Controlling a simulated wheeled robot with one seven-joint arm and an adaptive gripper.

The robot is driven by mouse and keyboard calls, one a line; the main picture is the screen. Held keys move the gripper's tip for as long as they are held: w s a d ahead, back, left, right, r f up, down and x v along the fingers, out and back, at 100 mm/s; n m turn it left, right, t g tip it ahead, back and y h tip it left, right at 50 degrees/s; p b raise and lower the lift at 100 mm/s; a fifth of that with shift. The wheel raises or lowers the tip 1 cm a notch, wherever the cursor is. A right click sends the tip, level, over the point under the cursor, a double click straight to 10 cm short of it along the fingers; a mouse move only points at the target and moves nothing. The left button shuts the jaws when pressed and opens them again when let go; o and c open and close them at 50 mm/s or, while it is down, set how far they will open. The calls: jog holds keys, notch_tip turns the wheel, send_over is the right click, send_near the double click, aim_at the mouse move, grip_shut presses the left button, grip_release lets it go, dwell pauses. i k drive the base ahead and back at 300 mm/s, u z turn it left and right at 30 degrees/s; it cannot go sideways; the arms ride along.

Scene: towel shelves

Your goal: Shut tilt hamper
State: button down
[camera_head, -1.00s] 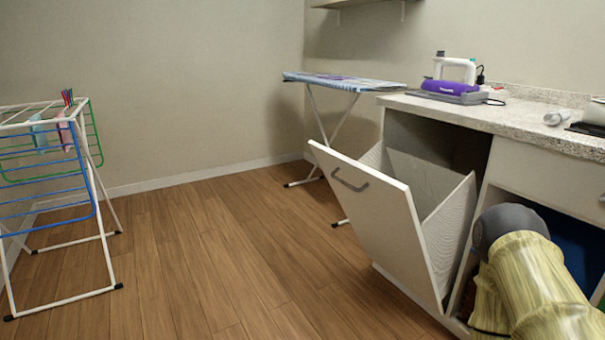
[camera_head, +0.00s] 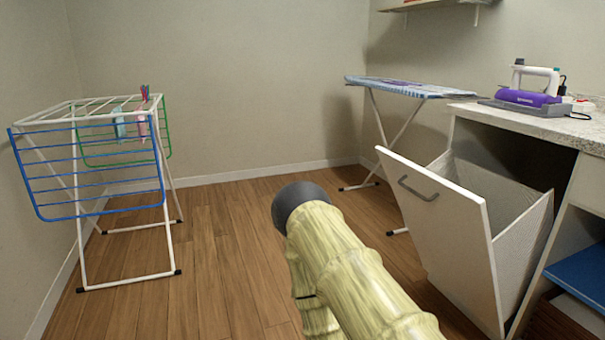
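The tilt hamper (camera_head: 440,235) is a white front panel with a grey bar handle (camera_head: 418,189), built into the counter cabinet at the right. It is tilted outward, with its light-coloured bin (camera_head: 520,240) showing behind the panel and a dark opening above. My arm, in a pale yellow-green sleeve with a dark grey rounded end, reaches up from the bottom middle, left of the hamper. It appears apart from the panel. My gripper's fingers cannot be made out.
A drying rack (camera_head: 100,150) with blue and green wings stands at the left. An ironing board (camera_head: 410,87) stands behind the hamper. The counter (camera_head: 575,130) holds a purple and white iron (camera_head: 530,95). Wooden floor (camera_head: 220,260) is clear between the rack and the hamper.

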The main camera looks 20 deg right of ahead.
aim_at(483, 234)
jog(key=u, duration=0.4)
jog(key=i, duration=0.85)
jog(key=z, duration=1.8)
